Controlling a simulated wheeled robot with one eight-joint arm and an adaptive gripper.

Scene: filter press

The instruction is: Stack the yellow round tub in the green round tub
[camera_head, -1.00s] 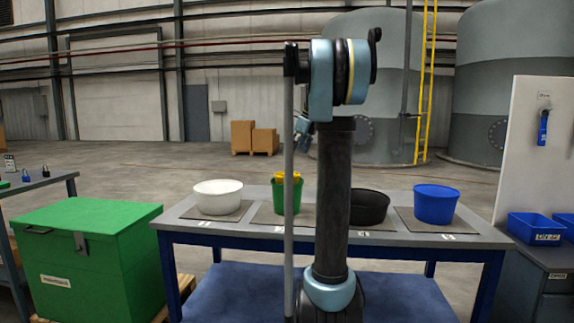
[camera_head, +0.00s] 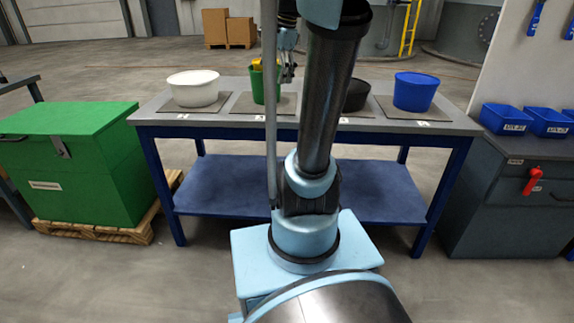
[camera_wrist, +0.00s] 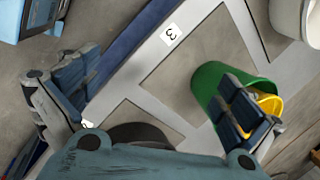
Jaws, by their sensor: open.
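The green round tub (camera_head: 258,86) stands on a mat on the table, left of the middle, partly hidden by my arm. It also shows in the wrist view (camera_wrist: 206,84). The yellow round tub (camera_head: 257,64) shows at the green tub's mouth, its upper part above the green rim; in the wrist view its curved rim (camera_wrist: 270,104) is at the green tub's opening. How deep it sits is hidden. My gripper (camera_head: 288,72) is open, just right of the tubs. In the wrist view one finger overlaps them; I cannot tell whether it touches.
A white tub (camera_head: 193,90) stands left on the table (camera_head: 228,122). A black tub (camera_head: 357,96) and a blue tub (camera_head: 414,92) stand right. A green chest (camera_head: 70,150) is left of the table, a grey cabinet (camera_head: 500,205) right of it.

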